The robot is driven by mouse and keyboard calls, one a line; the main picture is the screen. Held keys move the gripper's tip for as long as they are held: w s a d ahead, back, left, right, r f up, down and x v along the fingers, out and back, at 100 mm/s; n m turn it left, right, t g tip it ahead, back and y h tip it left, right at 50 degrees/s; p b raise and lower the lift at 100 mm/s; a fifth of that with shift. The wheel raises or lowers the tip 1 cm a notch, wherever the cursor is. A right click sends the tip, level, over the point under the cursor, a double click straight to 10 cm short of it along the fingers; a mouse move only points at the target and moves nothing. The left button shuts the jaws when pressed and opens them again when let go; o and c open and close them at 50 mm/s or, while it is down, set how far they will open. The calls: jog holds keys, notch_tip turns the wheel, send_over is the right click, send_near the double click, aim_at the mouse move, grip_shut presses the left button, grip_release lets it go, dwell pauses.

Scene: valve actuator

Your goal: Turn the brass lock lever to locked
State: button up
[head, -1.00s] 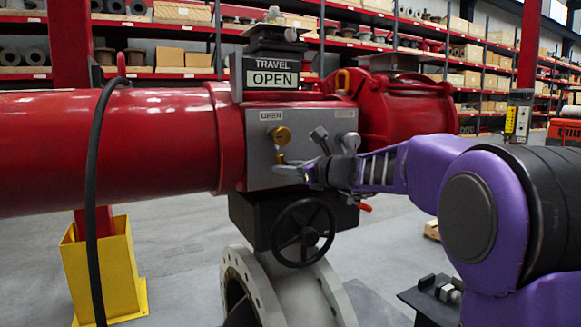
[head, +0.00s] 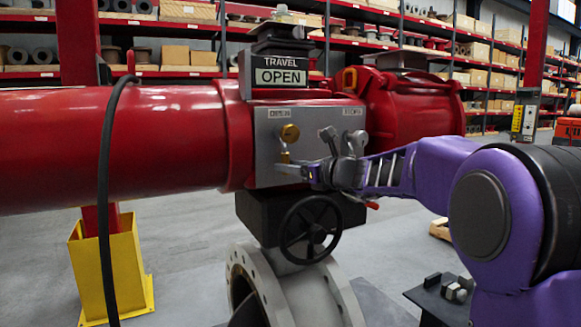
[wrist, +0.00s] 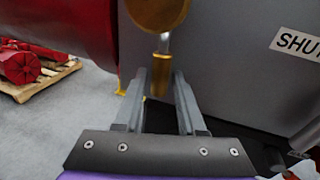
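The brass lock lever (head: 289,133) is on the left part of the grey panel (head: 268,178), with its round hub up and its stem hanging down. In the wrist view the brass lever (wrist: 162,46) points down from the hub, its lower end between my fingertips. My gripper (head: 280,169) reaches in from the right, just below the lever in the head view. In the wrist view my gripper (wrist: 160,78) is open, one finger on each side of the stem's end. I see gaps beside the stem; firm contact cannot be told.
A grey lever (head: 328,136) stands right of the brass one, close above my gripper. The travel sign (head: 281,77) reads OPEN. A SHUT label (wrist: 297,43) is at right in the wrist view. A black handwheel (head: 310,230) is below; a black cable (head: 104,190) hangs at left.

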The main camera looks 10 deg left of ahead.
jog(key=v, duration=1.7)
jog(key=shift+s, duration=0.15)
jog(key=shift+d, duration=0.15)
